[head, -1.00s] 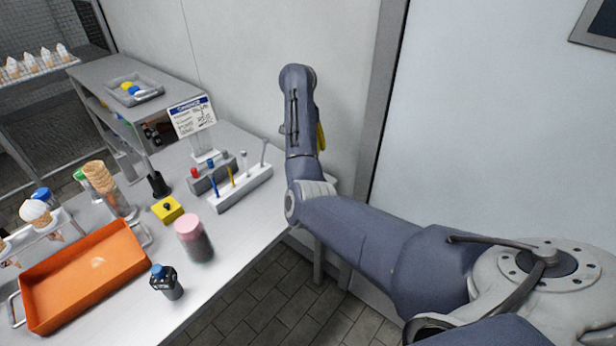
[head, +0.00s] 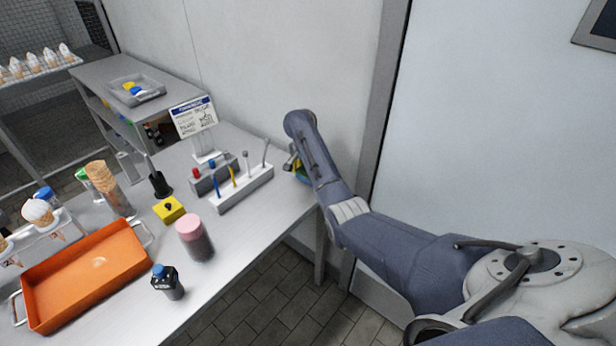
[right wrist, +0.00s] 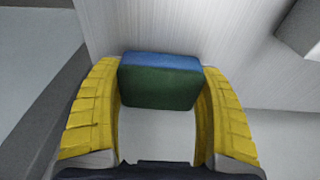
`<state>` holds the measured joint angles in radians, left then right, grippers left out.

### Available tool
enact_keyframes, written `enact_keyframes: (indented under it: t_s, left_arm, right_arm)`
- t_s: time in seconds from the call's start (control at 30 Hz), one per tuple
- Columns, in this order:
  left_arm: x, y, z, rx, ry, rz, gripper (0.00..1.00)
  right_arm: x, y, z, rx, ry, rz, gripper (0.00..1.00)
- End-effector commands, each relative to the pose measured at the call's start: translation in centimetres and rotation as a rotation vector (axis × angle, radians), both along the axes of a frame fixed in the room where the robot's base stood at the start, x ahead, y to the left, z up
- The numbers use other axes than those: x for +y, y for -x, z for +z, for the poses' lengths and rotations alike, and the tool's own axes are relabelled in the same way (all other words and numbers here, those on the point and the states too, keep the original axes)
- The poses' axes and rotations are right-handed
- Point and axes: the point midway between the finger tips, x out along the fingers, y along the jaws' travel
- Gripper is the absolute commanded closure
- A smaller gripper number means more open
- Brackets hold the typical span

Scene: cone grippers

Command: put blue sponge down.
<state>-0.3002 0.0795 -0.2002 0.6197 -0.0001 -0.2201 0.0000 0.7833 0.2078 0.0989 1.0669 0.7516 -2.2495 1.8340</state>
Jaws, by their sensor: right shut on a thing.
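The blue sponge (right wrist: 160,80) has a blue top layer and a dark green face in the right wrist view. My right gripper (right wrist: 160,90) is shut on it, with a yellow finger pressed to each side. In the head view my right gripper (head: 299,170) is at the far right end of the table, mostly hidden behind my own arm. A small bit of the sponge shows there, low by the table's edge. I cannot tell whether it touches the tabletop. My left gripper is out of view.
A white rack of tools (head: 242,190) stands left of my right gripper, with a sign (head: 193,118) behind it. A pink-lidded jar (head: 195,240), a blue-capped bottle (head: 167,282), a yellow box (head: 169,209) and an orange tray (head: 85,275) are further left. The wall is close behind.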

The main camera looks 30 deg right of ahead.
Motion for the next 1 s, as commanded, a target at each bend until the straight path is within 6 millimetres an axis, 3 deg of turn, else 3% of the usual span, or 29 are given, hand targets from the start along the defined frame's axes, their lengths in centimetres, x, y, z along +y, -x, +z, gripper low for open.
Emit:
enact_keyframes:
  t_s: [0.57, 0.6, 0.7, 0.8, 1.0]
  left_arm:
    - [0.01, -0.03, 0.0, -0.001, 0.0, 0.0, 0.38]
    - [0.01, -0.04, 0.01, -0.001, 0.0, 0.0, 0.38]
    - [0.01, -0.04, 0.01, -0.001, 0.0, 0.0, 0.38]
    - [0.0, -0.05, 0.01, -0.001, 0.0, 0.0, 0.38]
    - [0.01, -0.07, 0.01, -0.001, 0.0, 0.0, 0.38]
  right_arm:
    - [-0.01, 0.05, -1.22, 0.001, -0.001, 0.0, 0.5]
    - [-0.01, 0.04, -1.2, 0.0, -0.001, 0.001, 0.22]
    - [-0.02, 0.03, -1.19, 0.0, -0.001, 0.0, 0.11]
    - [-0.02, 0.03, -1.18, 0.0, -0.001, 0.0, 0.01]
    - [-0.02, 0.03, -1.16, 0.0, 0.0, 0.0, 0.01]
